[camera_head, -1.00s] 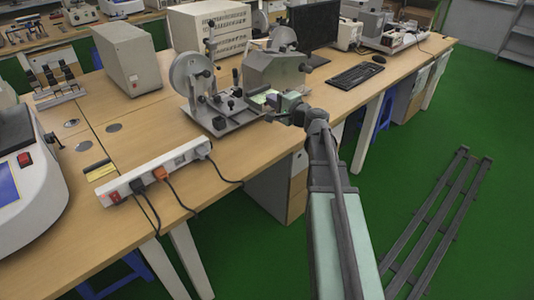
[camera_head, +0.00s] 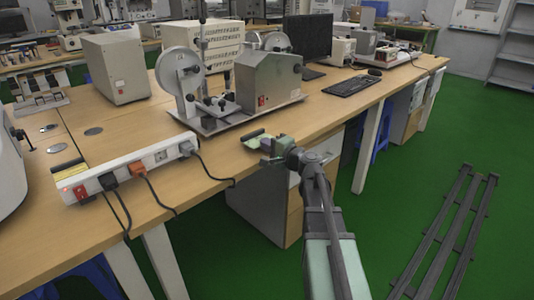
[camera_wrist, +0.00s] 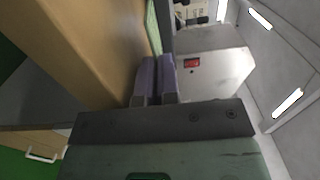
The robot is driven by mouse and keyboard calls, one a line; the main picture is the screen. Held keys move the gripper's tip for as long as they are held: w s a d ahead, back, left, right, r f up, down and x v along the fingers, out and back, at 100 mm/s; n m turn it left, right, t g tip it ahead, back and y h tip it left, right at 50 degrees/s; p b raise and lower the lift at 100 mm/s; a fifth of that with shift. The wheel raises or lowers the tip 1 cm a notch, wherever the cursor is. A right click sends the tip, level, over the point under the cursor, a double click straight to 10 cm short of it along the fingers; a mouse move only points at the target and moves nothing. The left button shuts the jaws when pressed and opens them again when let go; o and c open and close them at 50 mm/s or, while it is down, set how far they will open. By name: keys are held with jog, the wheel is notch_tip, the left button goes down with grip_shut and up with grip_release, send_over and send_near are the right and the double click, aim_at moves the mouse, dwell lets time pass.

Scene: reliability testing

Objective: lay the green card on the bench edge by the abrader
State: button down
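The green card (camera_head: 258,141) shows as a small light green patch at the front edge of the bench (camera_head: 215,165), in front of the abrader (camera_head: 268,82). In the wrist view the card (camera_wrist: 153,30) is a thin green strip running out from between my fingers. My gripper (camera_head: 268,146) reaches in from the right, at the bench edge. In the wrist view my gripper (camera_wrist: 156,78) has its two fingers close together, shut on the card. Whether the card touches the bench top is unclear.
A white power strip (camera_head: 125,172) with several plugs and hanging cables lies along the front edge to the left. A grey box (camera_head: 117,68), monitor (camera_head: 307,35) and keyboard (camera_head: 352,81) stand further back. Bare bench top lies between the strip and the abrader.

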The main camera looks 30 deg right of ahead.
jog(key=shift+f+b, duration=0.5)
jog(key=shift+b, duration=0.15)
jog(key=c, duration=1.4)
grip_release()
jog(key=shift+r, duration=0.1)
jog(key=shift+o, duration=0.2)
jog(key=shift+r+p, duration=0.3)
jog(key=shift+p, duration=0.05)
jog(key=shift+r+p, duration=0.65)
jog(key=shift+p, duration=0.05)
jog(key=v, duration=1.2)
jog(key=s+a+f+n+g+y, duration=0.1)
jog(key=s+a+f+n+g, duration=0.1)
jog(key=a+f+n+g, duration=0.6)
jog(key=s+a+f+n+g, duration=0.1)
jog(key=s+a+f+g, duration=0.3)
jog(key=a, duration=0.8)
jog(key=s+a+f+n+g+h, duration=0.3)
jog(key=s+f+n+g+h, duration=0.2)
jog(key=s+f+h, duration=0.1)
jog(key=shift+s+h+b, duration=0.2)
jog(key=shift+h+b, duration=0.25)
jog(key=shift+h, duration=0.15)
jog(key=shift+a, duration=0.1)
